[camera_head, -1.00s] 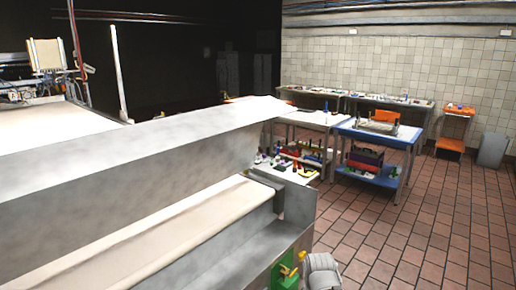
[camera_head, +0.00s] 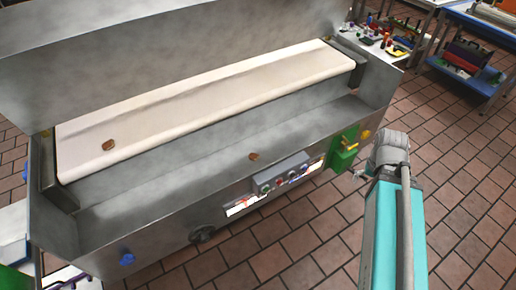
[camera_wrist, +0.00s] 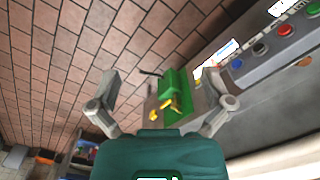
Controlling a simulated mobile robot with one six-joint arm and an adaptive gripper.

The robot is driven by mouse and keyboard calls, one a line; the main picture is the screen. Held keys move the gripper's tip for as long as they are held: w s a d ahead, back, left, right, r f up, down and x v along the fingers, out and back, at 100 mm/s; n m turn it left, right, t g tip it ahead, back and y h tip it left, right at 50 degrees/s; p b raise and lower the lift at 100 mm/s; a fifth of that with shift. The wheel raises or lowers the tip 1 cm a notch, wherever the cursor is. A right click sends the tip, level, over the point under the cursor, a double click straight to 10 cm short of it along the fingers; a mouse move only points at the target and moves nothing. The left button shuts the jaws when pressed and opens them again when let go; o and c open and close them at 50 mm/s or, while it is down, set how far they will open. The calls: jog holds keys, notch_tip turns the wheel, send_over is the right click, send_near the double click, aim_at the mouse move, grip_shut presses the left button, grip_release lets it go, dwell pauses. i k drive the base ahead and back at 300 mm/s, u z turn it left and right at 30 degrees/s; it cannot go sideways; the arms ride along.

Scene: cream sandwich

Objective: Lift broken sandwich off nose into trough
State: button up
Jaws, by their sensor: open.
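A small brown sandwich piece (camera_head: 108,144) lies on the cream conveyor belt (camera_head: 205,100), near its rounded front edge, at the left in the head view. Another brown piece (camera_head: 254,156) rests on the front rim of the steel trough (camera_head: 215,145). A brownish thing (camera_wrist: 304,62) shows at the right edge of the wrist view, probably that rim piece. My gripper (camera_wrist: 163,85) is open and empty, its fingers spread over floor and the green box.
A green box (camera_head: 342,150) with yellow parts sticks out of the machine's front, close to my arm. A button panel (camera_head: 280,178) sits left of it. A tall steel wall (camera_head: 120,45) stands behind the belt. Tiled floor (camera_head: 460,190) is free at the right.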

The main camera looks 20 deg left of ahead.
aim_at(109, 144)
jog(key=u, duration=2.15)
jog(key=k, duration=0.55)
jog(key=u, duration=0.05)
jog(key=i, duration=0.35)
